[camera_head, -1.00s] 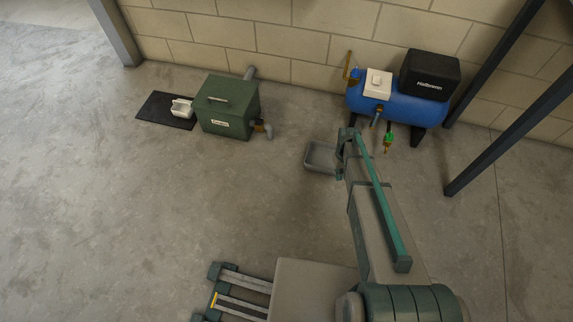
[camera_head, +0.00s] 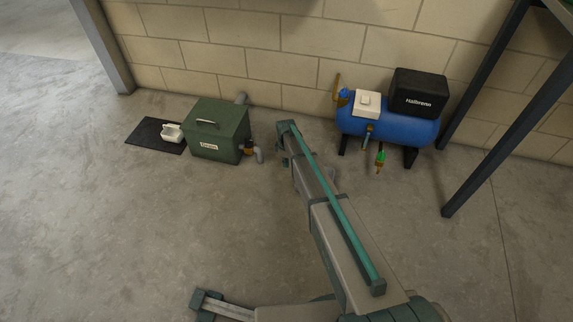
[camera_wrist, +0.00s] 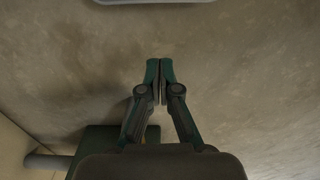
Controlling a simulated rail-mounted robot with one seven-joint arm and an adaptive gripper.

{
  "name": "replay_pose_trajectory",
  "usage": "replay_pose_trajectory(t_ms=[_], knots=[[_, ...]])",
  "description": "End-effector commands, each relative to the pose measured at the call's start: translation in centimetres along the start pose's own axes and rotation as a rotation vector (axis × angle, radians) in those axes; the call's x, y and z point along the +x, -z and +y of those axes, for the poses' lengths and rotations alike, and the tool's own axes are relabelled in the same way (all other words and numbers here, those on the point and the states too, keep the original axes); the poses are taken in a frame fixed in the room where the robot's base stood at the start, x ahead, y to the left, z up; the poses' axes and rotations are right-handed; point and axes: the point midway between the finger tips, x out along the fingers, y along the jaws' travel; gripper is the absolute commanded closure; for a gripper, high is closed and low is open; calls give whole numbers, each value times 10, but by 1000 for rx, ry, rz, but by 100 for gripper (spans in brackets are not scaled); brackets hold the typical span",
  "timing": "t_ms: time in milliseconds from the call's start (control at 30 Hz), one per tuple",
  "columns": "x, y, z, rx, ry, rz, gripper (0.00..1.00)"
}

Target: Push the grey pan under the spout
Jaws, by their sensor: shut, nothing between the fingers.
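The grey pan shows only as a small rim piece (camera_head: 332,174) to the right of my arm in the head view; my arm hides the rest. A pale grey edge, likely the pan's (camera_wrist: 152,1), crosses the top of the wrist view. My gripper (camera_wrist: 160,64) is shut and empty, pointing at bare floor between the pan edge and the green box, apart from both. In the head view its end (camera_head: 283,160) is low, right of the spout.
A blue compressor tank (camera_head: 385,127) stands at the wall, with a green-handled drain valve (camera_head: 380,158) hanging in front. A black mat (camera_head: 150,136) with a white container (camera_head: 172,132) lies left of the box. Dark posts (camera_head: 500,130) stand at right. The front-left floor is clear.

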Motion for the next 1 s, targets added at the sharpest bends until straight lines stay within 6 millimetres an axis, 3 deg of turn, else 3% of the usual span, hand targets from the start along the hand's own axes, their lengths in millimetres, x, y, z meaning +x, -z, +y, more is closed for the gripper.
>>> replay_pose_trajectory(t_ms=[433, 700, 1000], knots=[[88, 0, 1, 2, 0, 0, 100], [82, -36, -1, 3, -1, 0, 100], [80, -40, 0, 1, 0, 0, 100]])
